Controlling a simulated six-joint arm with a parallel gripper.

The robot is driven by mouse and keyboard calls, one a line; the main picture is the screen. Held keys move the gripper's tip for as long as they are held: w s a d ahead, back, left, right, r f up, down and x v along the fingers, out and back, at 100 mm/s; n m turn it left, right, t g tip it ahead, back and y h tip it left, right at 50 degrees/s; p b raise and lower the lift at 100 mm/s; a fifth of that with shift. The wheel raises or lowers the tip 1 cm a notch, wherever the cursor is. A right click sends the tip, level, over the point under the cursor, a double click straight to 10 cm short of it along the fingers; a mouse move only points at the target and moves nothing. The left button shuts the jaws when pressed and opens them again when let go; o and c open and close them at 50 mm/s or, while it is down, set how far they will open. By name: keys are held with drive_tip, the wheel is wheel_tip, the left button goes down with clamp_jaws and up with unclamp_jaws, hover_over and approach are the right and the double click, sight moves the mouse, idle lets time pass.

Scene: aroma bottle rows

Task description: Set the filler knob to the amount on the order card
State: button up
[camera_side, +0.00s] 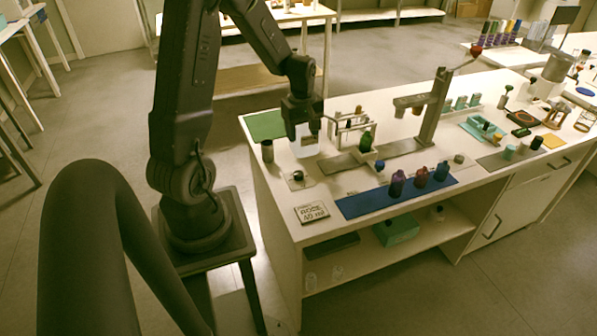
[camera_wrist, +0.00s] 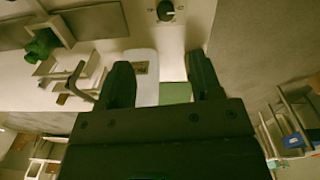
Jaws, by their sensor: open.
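The filler knob (camera_side: 297,176) is a small black knob on a light plate near the table's left front edge. In the wrist view the knob (camera_wrist: 166,11) is at the top edge, on a dial with small marks too small to read. The order card (camera_side: 312,212) lies flat in front of the knob; its lower line appears to read "10 ml", and the upper line is unclear. My gripper (camera_side: 301,122) is open and empty, behind and above the knob, clear of it. In the wrist view its two fingers (camera_wrist: 160,68) are spread apart with the knob beyond them.
A white container (camera_side: 305,142) stands below my gripper. A dark cylinder (camera_side: 267,151) and green mat (camera_side: 264,125) are at left. A blue mat (camera_side: 370,204) holds several coloured bottles at the front.

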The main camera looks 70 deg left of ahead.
sight(298, 173)
drive_tip(key=shift+n, duration=0.5)
drive_tip(key=f, duration=0.5)
drive_tip(key=a+f, duration=0.1)
drive_tip(key=f, duration=0.9)
drive_tip(key=shift+s+a+f, duration=0.25)
drive_tip(key=shift+s+f, duration=0.05)
drive_tip(key=c, duration=0.9)
